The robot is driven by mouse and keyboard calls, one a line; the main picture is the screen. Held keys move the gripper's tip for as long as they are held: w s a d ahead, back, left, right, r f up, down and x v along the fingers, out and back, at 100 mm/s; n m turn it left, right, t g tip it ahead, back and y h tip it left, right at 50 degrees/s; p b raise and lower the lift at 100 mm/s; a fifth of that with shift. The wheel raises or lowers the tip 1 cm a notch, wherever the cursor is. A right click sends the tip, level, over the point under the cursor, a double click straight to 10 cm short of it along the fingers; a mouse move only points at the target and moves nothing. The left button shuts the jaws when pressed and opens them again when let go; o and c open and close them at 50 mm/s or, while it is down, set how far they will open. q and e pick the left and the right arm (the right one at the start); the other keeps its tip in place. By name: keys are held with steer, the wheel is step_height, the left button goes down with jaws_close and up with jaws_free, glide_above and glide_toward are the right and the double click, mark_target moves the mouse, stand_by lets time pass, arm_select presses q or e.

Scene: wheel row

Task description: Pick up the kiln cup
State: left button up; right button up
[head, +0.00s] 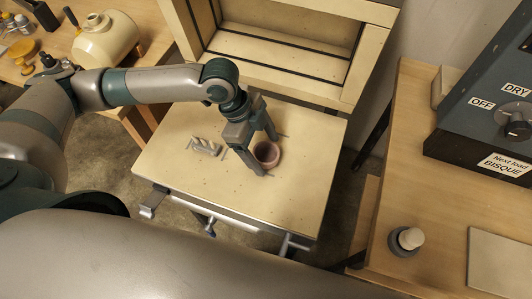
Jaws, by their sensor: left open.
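The kiln cup (267,155) is a small round pinkish-brown cup. It stands upright on the pale square board (187,170) in the middle of the head view. My left gripper (267,157) reaches down to it from the upper left. Its two fingers are apart, one at the cup's near left side and one at its far side. The cup's rim shows between them. Whether the fingers touch the cup is hard to tell. My right gripper is not in view.
An open kiln-like box (285,50) stands behind the board. At right, a table holds a control box (490,100), a small stoppered pot (406,240) and a flat slab (500,262).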

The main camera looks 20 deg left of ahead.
arm_select(q)
steer(key=shift+d+f, duration=0.25)
steer(key=shift+f, duration=0.35)
steer(key=c, duration=1.2)
steer(key=shift+o, duration=0.2)
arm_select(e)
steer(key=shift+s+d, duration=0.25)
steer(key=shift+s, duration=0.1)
